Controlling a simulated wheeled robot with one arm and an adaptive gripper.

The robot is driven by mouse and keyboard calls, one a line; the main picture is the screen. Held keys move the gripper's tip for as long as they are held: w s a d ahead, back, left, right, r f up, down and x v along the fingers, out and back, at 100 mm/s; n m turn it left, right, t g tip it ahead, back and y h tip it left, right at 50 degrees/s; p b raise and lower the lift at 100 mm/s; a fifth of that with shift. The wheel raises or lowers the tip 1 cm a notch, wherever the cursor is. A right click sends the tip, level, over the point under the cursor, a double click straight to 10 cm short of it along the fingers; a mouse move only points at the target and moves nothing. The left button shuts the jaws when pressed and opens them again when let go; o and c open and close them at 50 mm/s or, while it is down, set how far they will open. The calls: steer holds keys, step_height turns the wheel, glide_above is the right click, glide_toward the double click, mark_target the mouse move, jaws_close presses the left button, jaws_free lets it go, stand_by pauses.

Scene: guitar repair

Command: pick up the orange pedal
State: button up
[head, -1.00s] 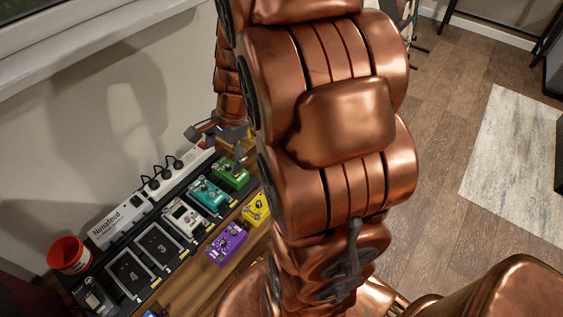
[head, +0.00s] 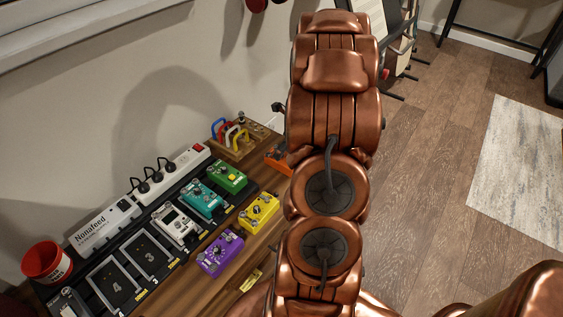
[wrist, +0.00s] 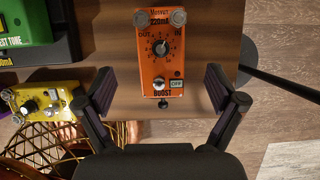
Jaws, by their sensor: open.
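In the head view a part of the orange pedal (head: 278,158) shows at the bench's right edge; my arm hides the rest. My gripper (wrist: 160,88) is open in the wrist view, one finger left and one right of the pedal's near end, with gaps on both sides. I cannot tell how high it is above the bench. In the head view my arm hides the gripper.
A yellow pedal (head: 259,211) and a purple pedal (head: 219,252) lie on the bench. A pedalboard holds a green pedal (head: 228,176), a teal pedal (head: 201,199) and a white pedal (head: 176,224). A red cup (head: 47,262) stands at left. The bench edge drops to the floor at right.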

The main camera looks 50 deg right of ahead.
steer(key=shift+b+x, duration=0.55)
steer(key=shift+x, duration=2.95)
steer(key=shift+s+f, duration=0.1)
steer(key=shift+s, duration=0.05)
steer(key=shift+c, duration=0.4)
steer(key=c, duration=1.5)
steer(key=shift+o, duration=0.2)
step_height(320, 180, up, 10)
steer(key=shift+r+p, duration=0.1)
steer(key=shift+p, duration=0.75)
steer(key=shift+d, duration=0.15)
